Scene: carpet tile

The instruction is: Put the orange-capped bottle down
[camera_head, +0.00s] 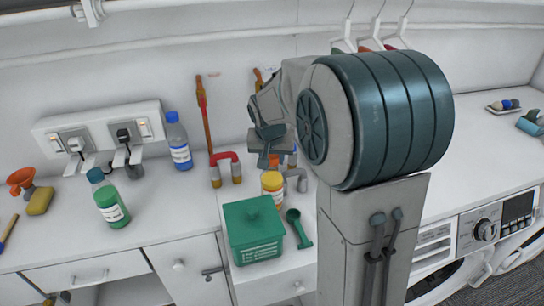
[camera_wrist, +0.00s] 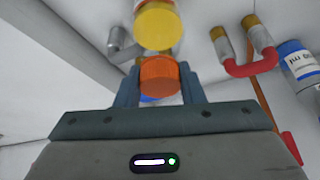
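The orange-capped bottle (camera_head: 272,184) has a yellow body with a pale label, and its lower end is partly hidden behind the green box. My gripper (camera_head: 268,145) is above it, pointing down, and partly hides the cap. In the wrist view my gripper (camera_wrist: 160,82) has a finger on each side of the orange cap (camera_wrist: 159,76), closed on it. The yellow body extends beyond the fingertips. The bottle looks upright. I cannot tell whether its base touches the counter.
A green box (camera_head: 254,230) and green scoop (camera_head: 298,228) are just in front. A red pipe (camera_head: 226,157) and grey pipe piece (camera_head: 297,179) flank the bottle. A green bottle (camera_head: 109,203) and blue bottle (camera_head: 179,143) stand left. The counter between green bottle and box is clear.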

